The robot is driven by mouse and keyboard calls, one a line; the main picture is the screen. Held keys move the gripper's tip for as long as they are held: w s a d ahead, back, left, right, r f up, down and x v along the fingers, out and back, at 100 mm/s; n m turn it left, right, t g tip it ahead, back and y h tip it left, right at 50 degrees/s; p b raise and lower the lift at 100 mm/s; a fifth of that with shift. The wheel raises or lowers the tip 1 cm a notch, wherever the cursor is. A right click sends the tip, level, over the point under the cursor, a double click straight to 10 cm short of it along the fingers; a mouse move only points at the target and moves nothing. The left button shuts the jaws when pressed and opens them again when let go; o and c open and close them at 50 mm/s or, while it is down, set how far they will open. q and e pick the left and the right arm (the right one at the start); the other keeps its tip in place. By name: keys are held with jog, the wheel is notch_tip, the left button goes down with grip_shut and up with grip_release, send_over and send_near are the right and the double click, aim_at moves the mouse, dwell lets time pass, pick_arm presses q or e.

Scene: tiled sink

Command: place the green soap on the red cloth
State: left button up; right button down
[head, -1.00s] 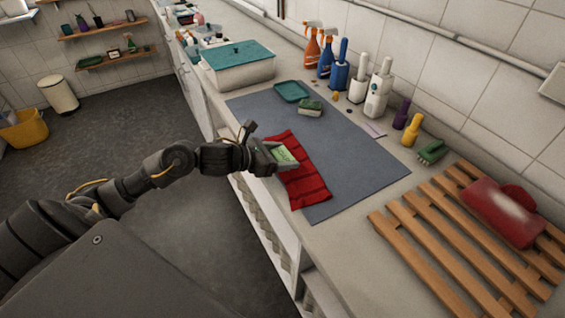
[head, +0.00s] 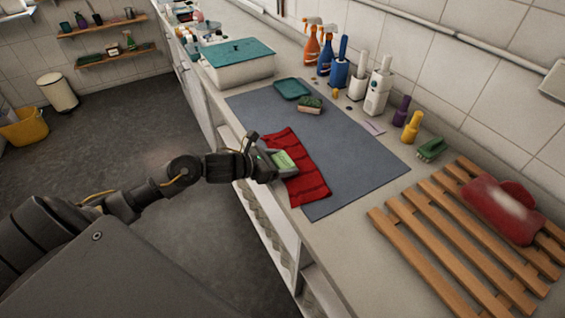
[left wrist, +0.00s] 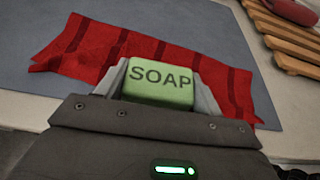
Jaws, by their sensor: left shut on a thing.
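My left gripper (head: 282,162) is shut on the green soap (head: 284,161), which sits between its two fingers. In the left wrist view the soap (left wrist: 160,82) shows the word SOAP on its face. The red cloth (head: 309,183) lies on the grey mat near the counter's front edge. The soap and fingertips are over the cloth in the head view. In the left wrist view the cloth (left wrist: 92,52) spreads behind and to both sides of the soap. I cannot tell whether the soap touches the cloth. My right gripper is not in view.
The grey mat (head: 345,165) also bears a teal tray (head: 291,89) and a sponge (head: 311,104). Bottles and brushes (head: 380,85) stand along the wall. A wooden rack (head: 440,235) with a red item (head: 503,210) is at the right. A lidded box (head: 237,70) stands behind.

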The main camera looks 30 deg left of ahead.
pick_arm(q)
jog(key=shift+s+f, duration=0.15)
jog(key=shift+f, duration=0.25)
jog(key=o, duration=1.7)
jog(key=shift+s+f, duration=0.1)
jog(key=shift+f, duration=0.05)
jog(key=shift+c, duration=0.2)
jog(key=shift+r+p, duration=0.6)
jog(key=shift+p, duration=0.05)
jog(key=shift+s+a+r, duration=0.1)
jog(key=b+v, duration=0.2)
jog(key=v, duration=0.9)
jog(key=shift+a+r+b, duration=0.2)
jog(key=shift+r+b, duration=0.15)
jog(key=shift+r, duration=0.1)
